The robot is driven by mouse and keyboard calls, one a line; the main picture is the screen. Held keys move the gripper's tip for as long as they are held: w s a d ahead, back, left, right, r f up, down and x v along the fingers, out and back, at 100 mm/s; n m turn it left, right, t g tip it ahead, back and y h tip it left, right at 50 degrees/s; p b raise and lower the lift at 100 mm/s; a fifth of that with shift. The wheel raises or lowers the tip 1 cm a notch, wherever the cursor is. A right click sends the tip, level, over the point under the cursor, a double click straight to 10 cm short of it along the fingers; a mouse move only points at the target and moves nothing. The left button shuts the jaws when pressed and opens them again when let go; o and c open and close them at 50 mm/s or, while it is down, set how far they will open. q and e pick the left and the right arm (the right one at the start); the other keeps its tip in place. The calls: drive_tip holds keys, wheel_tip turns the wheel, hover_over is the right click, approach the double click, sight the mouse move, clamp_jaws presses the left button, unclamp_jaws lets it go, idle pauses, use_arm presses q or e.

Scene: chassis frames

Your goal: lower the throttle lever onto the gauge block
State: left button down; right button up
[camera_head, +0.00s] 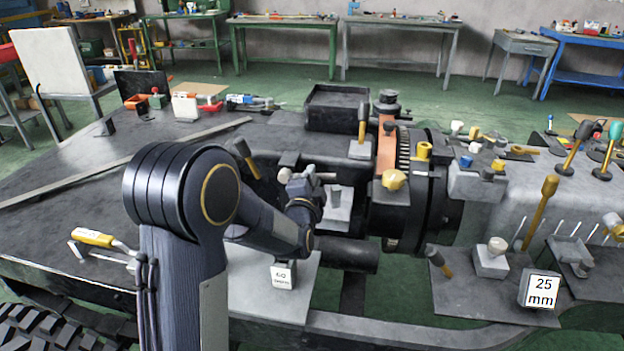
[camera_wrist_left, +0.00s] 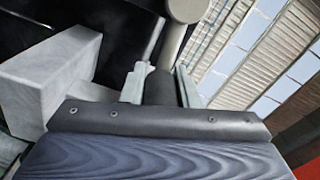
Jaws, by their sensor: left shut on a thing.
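My left gripper (camera_head: 309,184) is shut on a lever with a pale grey round knob (camera_head: 285,175), which I take as the throttle lever. In the left wrist view, the lever's dark grip (camera_wrist_left: 160,86) is between the two fingers, with its grey stem and knob (camera_wrist_left: 187,10) above. A small white-faced gauge block (camera_head: 283,273) with a hard-to-read label stands on a pale plate below the gripper. A larger block marked 25 mm (camera_head: 540,290) stands at the right. The lever's lower end is hidden. I cannot tell whether the lever touches any block. My right gripper is out of view.
A big black ring-shaped housing (camera_head: 412,205) with an orange strap stands right of the gripper. A dark cylinder (camera_head: 346,254) lies below it. A yellow-handled tool (camera_head: 95,238) lies at the left. A pale block (camera_wrist_left: 50,80) is close beside the gripper in the left wrist view.

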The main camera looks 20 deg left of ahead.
use_arm(q)
drive_tip(key=shift+f, duration=0.1)
drive_tip(key=c, duration=1.1)
unclamp_jaws()
drive_tip(key=shift+s, duration=0.15)
drive_tip(key=v, duration=0.7)
drive_tip(key=shift+s+d, duration=0.1)
drive_tip(key=shift+s, duration=0.2)
